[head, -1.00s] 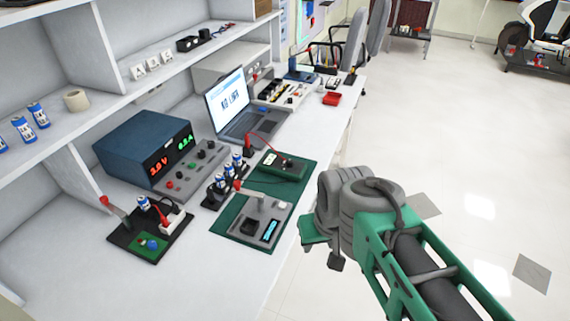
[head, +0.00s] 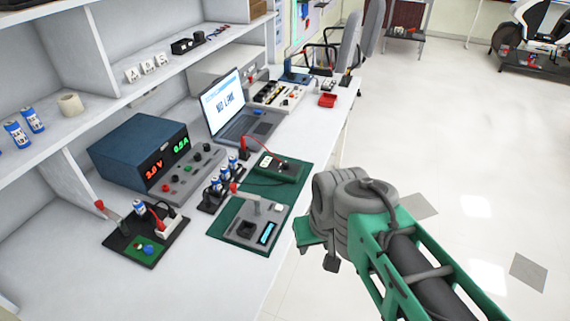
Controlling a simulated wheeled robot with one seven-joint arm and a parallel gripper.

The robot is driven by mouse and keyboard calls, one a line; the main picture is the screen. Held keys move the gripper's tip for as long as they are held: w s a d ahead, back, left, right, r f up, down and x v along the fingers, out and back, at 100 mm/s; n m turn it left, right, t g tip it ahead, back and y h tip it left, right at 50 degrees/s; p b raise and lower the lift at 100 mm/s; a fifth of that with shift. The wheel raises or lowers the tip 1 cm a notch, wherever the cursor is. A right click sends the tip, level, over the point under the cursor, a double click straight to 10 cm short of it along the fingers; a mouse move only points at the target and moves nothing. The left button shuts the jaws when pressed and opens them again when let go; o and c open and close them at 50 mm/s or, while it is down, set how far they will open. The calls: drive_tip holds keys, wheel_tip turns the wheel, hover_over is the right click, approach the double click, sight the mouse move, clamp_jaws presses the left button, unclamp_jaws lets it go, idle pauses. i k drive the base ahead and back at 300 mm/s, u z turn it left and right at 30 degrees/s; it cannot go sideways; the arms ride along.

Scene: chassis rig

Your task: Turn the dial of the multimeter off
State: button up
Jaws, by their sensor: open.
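No item is clearly readable as the multimeter. A flat grey unit (head: 246,226) with a cyan display and a dark square part lies on a green mat on the bench; it may be the multimeter, but I cannot make out a dial or its setting. A dark green box (head: 287,170) with a red lead lies just behind it. My gripper (head: 318,250) is at the right of the bench's front edge, apart from both units. It is open and holds nothing that I can see; my wrist hides part of it.
A blue power supply (head: 140,150) with red and green digits, a laptop (head: 240,110) and a small battery board (head: 145,235) stand on the white bench. A shelf (head: 110,95) overhangs the back left. A red tray (head: 327,100) is farther back.

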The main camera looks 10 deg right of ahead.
sight(286, 165)
drive_tip(key=z, duration=0.45)
drive_tip(key=i, duration=0.85)
drive_tip(key=u, duration=0.55)
